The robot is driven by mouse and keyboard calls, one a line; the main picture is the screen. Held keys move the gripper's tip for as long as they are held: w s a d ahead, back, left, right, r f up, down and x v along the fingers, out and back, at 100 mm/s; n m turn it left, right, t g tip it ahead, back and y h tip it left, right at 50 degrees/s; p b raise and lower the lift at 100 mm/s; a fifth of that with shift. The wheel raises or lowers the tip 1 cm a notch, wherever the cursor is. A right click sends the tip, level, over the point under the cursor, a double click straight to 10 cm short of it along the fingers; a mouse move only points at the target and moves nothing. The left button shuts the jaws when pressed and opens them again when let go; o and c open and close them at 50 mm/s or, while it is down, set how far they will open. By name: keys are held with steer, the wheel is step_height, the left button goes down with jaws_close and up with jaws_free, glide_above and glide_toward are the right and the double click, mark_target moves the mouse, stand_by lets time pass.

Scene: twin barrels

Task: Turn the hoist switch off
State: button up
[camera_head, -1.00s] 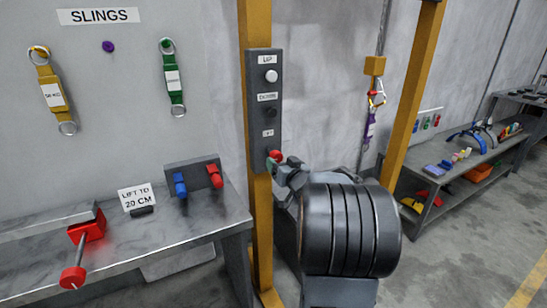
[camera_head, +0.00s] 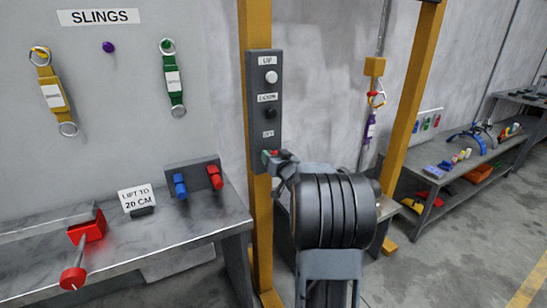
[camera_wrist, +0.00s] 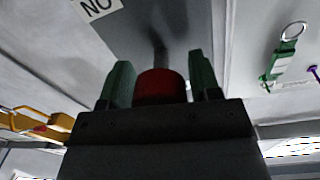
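The hoist switch box (camera_head: 264,95) is a tall grey panel on a yellow post, with a white button labelled UP and a dark button labelled DOWN. Below a small label reading ON or OFF is a lever with a red knob (camera_head: 273,153). In the wrist view the red knob (camera_wrist: 160,86) sits between the two green fingers of my gripper (camera_wrist: 161,82), with no clear gap on either side. The lever's dark stem shows beyond it. A label (camera_wrist: 97,8) by it reads "NO", probably an upside-down ON. In the head view my arm partly covers my gripper (camera_head: 269,156).
A workbench (camera_head: 200,222) stands left, with a red clamp (camera_head: 86,229), a "LIFT TO 20 CM" sign (camera_head: 138,197) and blue and red handles. Slings hang on the wall above. A second yellow post (camera_head: 408,100) and a loaded shelf (camera_head: 470,165) stand right. Floor is clear at front right.

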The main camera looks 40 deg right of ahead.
steer(key=c, duration=0.6)
steer(key=shift+f+n+b, duration=0.1)
steer(key=shift+n+b, duration=0.2)
steer(key=shift+b, duration=0.1)
steer(key=shift+f+n+b, duration=0.1)
steer(key=shift+n+b, duration=0.95)
steer(key=shift+n, duration=0.05)
steer(key=n+b, duration=0.3)
steer(key=shift+n, duration=0.4)
steer(key=n+b, duration=0.4)
steer(key=n, duration=0.2)
steer(key=n+b, duration=0.2)
steer(key=n, duration=0.1)
steer(key=n+b, duration=0.1)
steer(key=n, duration=0.1)
steer(key=shift+r+y, duration=0.25)
steer(key=shift+y, duration=0.05)
steer(key=shift+n, duration=0.5)
steer(key=o, duration=0.9)
